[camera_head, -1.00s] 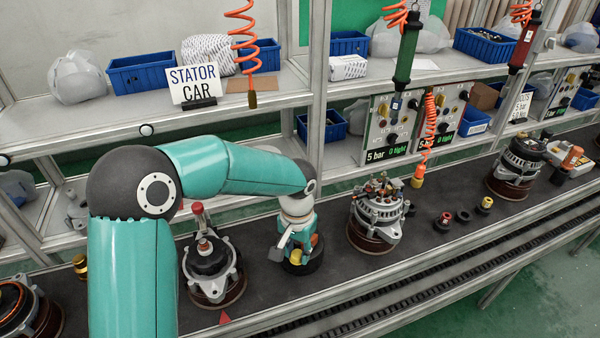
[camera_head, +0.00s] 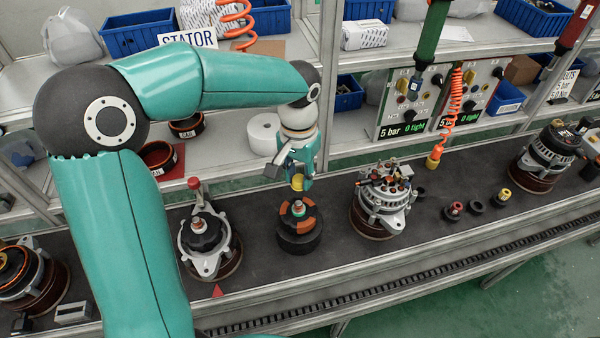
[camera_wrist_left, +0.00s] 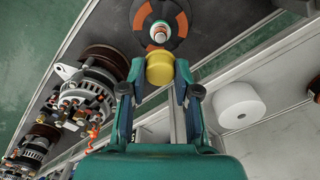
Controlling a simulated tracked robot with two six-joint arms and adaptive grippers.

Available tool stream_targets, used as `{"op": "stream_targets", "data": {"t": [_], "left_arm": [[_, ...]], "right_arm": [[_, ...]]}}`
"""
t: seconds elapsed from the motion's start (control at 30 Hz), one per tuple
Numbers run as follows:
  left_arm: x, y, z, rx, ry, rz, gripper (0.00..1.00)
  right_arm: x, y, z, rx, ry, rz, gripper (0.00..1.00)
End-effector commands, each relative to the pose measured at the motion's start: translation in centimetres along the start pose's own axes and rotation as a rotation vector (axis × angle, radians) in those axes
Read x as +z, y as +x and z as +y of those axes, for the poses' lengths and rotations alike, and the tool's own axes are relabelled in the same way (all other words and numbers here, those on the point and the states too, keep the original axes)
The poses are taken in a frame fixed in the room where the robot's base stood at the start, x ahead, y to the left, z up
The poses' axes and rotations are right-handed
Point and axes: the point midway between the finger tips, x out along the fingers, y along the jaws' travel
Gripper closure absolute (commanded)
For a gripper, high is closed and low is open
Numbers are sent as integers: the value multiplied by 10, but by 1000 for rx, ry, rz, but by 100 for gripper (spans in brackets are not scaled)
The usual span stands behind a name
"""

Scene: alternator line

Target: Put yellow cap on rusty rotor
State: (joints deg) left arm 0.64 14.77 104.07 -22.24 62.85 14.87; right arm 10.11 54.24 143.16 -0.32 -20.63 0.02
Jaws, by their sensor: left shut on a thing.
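The yellow cap (camera_head: 297,183) is held between the fingers of my left gripper (camera_head: 296,176). The left wrist view also shows the cap (camera_wrist_left: 159,70) between the fingertips of the gripper (camera_wrist_left: 160,82). The rusty rotor (camera_head: 311,223), dark with orange-brown patches and a shaft on top, stands upright on a black round base on the conveyor. In the head view the cap appears just above the rotor's shaft, apart from it. In the left wrist view the rotor (camera_wrist_left: 178,22) lies just beyond the cap. My right gripper is not in view.
An alternator housing with a red-topped pin (camera_head: 207,240) stands left of the rotor, and an assembled alternator (camera_head: 382,198) stands right. Small caps (camera_head: 454,210) lie farther right. A white roll (camera_head: 264,134) is on the shelf behind. An orange coiled hose (camera_head: 455,95) hangs at right.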

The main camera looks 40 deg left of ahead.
Motion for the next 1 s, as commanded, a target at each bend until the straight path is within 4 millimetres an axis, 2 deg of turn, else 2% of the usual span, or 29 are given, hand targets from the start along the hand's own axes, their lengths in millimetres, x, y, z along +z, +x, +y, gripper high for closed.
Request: {"op": "stream_targets", "data": {"t": [0.6,1.0], "left_arm": [[-1,50,1,0,5,1,80],[-2,56,2,0,8,1,80]], "right_arm": [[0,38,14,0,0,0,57],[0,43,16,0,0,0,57]]}}
